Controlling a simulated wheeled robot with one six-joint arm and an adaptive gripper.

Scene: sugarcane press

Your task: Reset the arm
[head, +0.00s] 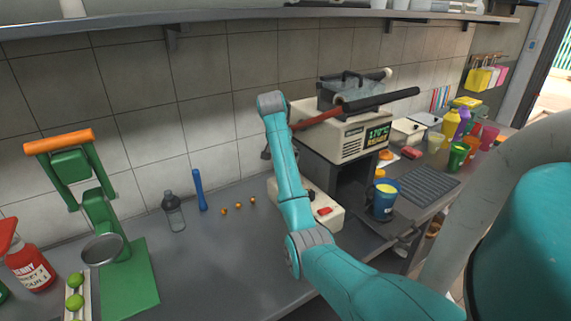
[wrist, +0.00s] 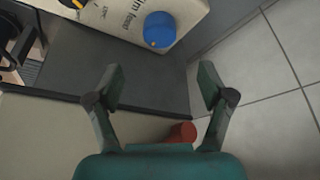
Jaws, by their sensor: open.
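My teal arm (head: 288,185) reaches up across the middle of the head view, in front of the beige press machine. Its far end bends down by the tiled wall, and the fingers cannot be made out there. In the wrist view my gripper (wrist: 160,86) is open, with its two dark fingers wide apart and nothing between them. A blue round part (wrist: 160,30) on a beige lettered surface lies beyond the fingertips. A red cylindrical part (wrist: 181,134) shows near the base of the right finger.
The beige press machine (head: 345,134) with a red-and-black handle stands right of my arm. A blue cup (head: 384,199) of yellow liquid stands at its front. A green hand press (head: 130,277), bottle (head: 174,212) and blue tool (head: 200,189) stand left. A shelf (head: 250,16) runs above.

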